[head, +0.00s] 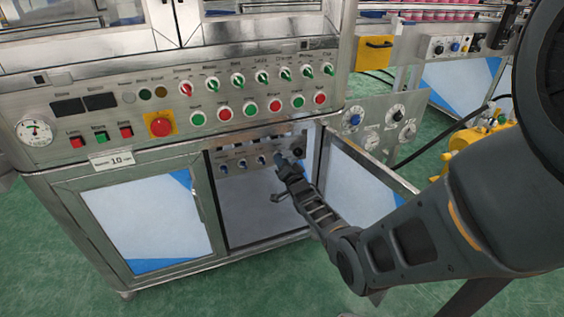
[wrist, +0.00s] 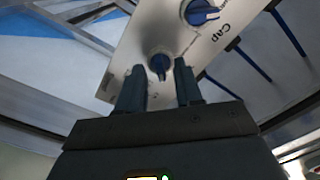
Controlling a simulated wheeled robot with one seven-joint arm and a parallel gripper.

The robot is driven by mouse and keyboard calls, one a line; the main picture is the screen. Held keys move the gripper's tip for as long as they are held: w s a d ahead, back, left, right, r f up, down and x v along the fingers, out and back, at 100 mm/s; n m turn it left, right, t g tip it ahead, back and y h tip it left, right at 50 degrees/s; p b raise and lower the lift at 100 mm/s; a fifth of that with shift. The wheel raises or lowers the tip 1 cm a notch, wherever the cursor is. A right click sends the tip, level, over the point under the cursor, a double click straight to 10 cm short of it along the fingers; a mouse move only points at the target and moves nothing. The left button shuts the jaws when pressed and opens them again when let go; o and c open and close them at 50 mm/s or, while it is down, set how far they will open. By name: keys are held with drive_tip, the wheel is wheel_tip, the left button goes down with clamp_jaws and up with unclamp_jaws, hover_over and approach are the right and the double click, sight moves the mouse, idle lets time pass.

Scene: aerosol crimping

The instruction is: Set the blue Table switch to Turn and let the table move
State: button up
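The inner switch panel (head: 252,154) sits inside the open cabinet under the main console, with a row of small blue switches. In the wrist view a blue switch (wrist: 160,64) on this grey panel stands between and just beyond my fingertips, its lever pointing toward my gripper (wrist: 159,78). The two fingers are apart, with a gap on each side of the switch. I cannot read a Table label; the writing by this switch is too small or hidden. In the head view my gripper (head: 284,167) is at the right part of the panel and covers some of it.
Another blue switch (wrist: 201,12) sits close by, beside the word Cap. The open cabinet door (head: 362,180) stands right of my gripper, and the left door (head: 145,220) is shut. The main console (head: 170,105) overhangs the cabinet.

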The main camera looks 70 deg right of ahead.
drive_tip(key=p+v, duration=0.2)
drive_tip(key=v, duration=0.5)
drive_tip(key=shift+a, duration=0.15)
idle(1.8)
drive_tip(key=a+n+t+y, duration=0.35)
drive_tip(key=a+n, duration=0.25)
drive_tip(key=a, duration=2.4)
drive_tip(key=s+a+r+n+y, duration=0.4)
drive_tip(key=s+a, duration=0.2)
drive_tip(key=a, duration=0.4)
drive_tip(key=s+a+r+n+y, duration=0.3)
drive_tip(key=s+a+r+n, duration=0.3)
drive_tip(key=r, duration=0.4)
drive_tip(key=s+a+r+n+y, duration=0.4)
drive_tip(key=s+r, duration=0.4)
drive_tip(key=r, duration=0.3)
wheel_tip(320, 180, up, 11)
drive_tip(key=p, duration=1.3)
drive_tip(key=shift+a+m, duration=0.2)
drive_tip(key=shift+m, duration=0.1)
